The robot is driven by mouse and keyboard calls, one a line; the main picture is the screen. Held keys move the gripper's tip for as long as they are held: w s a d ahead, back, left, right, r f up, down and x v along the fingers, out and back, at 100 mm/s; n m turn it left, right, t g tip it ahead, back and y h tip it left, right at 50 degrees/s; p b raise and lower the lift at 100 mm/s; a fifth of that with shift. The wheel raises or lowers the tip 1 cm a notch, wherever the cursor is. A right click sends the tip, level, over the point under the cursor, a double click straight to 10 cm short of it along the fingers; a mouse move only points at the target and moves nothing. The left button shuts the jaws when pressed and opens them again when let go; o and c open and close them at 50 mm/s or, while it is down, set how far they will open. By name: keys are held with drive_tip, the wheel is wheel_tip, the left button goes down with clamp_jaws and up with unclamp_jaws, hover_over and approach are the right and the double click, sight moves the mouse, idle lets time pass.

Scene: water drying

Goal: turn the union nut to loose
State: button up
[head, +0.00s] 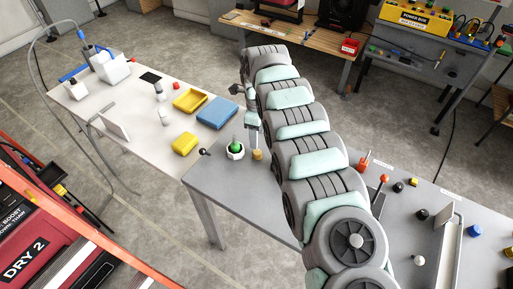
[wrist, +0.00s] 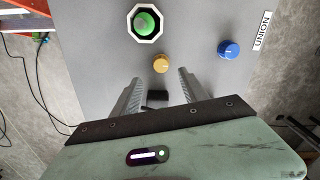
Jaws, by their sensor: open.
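In the wrist view a UNION label (wrist: 262,30) lies on the grey bench top beside a blue knob (wrist: 229,49). A white octagonal piece with a green centre (wrist: 146,22) is at the upper left, and a small orange-yellow knob (wrist: 161,63) is below it. I cannot tell for certain which is the union nut. My gripper (wrist: 159,82) is open, with the orange-yellow knob just beyond its fingertips. A small dark block shows between the fingers. In the head view the white and green piece (head: 235,150) and yellow knob (head: 257,154) stand left of my arm, by my gripper (head: 252,124).
My arm covers much of the grey bench (head: 222,188) in the head view. Red-orange levers (head: 364,162) and several knobs stand to its right. A white table at left holds a blue tray (head: 216,112) and yellow trays (head: 190,99).

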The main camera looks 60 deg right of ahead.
sight(257, 151)
wheel_tip(257, 151, down, 8)
drive_tip(key=shift+b, duration=1.1)
drive_tip(key=shift+d, duration=0.1)
clamp_jaws()
